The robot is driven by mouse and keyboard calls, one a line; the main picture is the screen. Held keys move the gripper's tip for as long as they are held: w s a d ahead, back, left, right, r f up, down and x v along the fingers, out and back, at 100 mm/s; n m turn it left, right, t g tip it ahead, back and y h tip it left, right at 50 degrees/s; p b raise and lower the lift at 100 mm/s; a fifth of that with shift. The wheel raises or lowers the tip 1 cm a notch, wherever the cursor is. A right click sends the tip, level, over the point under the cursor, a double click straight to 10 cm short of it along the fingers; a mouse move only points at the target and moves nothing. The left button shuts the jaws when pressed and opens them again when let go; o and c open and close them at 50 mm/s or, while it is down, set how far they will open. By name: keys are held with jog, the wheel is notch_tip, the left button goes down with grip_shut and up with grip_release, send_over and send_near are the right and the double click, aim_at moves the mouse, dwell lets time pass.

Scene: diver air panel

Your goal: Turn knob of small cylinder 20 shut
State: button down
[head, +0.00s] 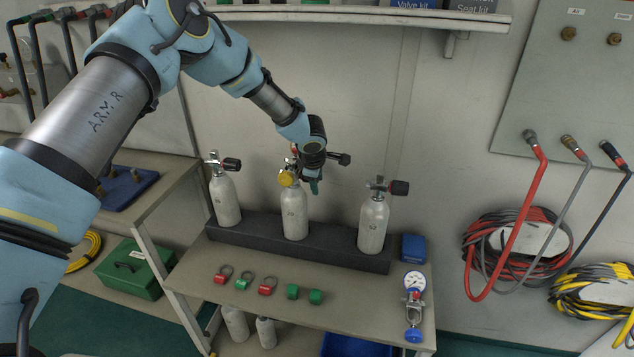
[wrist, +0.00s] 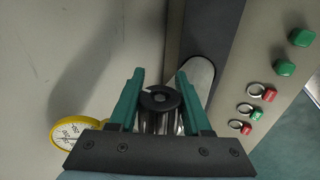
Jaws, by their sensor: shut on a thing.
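Three small pale cylinders stand in a dark rack (head: 335,252) on the bench: left (head: 226,200), middle (head: 294,212) and right (head: 373,225). Their numbers are too small to read, so I cannot tell which is 20. My gripper (head: 314,187) is at the valve of the middle cylinder, just right of its yellow gauge (head: 287,178). In the wrist view the teal fingers (wrist: 160,98) are on both sides of a round black knob (wrist: 159,99), shut on it. In the head view my gripper hides this knob. The gauge (wrist: 70,132) also shows in the wrist view.
The left black knob (head: 232,164) and right black knob (head: 399,187) stand clear on either side. A shelf (head: 360,15) is above.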

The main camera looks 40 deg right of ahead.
jog(key=shift+c, duration=1.7)
grip_release()
jog(key=b+v, duration=0.2)
jog(key=v, duration=0.8)
jog(key=shift+r+b, duration=0.3)
jog(key=shift+s+a, duration=0.1)
jog(key=shift+a, duration=0.05)
